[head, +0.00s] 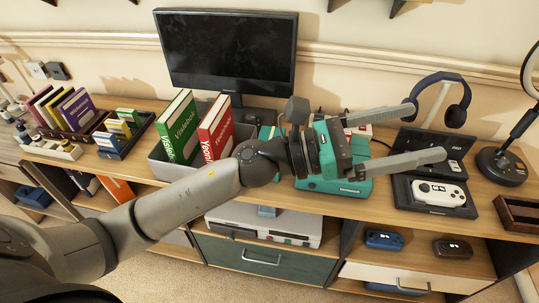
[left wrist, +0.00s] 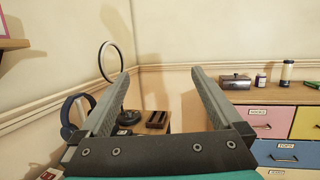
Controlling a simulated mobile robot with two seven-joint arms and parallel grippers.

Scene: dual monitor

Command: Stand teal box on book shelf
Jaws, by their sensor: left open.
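A flat teal box (head: 352,188) with a small label lies on the desk, partly hidden under my left gripper. Another teal item (head: 268,132) shows in part behind my wrist. My left gripper (head: 427,132) is open above the desk, its fingers pointing right, past the teal box. A grey bin (head: 172,167) holds a green book (head: 180,130) and a red book (head: 216,128). A rack of upright books (head: 65,108) stands at the far left. My right gripper is out of view.
A black monitor (head: 228,50) stands at the back. Headphones on a stand (head: 455,113), a white controller (head: 438,193) on a dark tray and a ring lamp (head: 500,165) crowd the right. The compartments below hold consoles (head: 265,222) and books (head: 85,183). Coloured drawers (left wrist: 275,122) show in the left wrist view.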

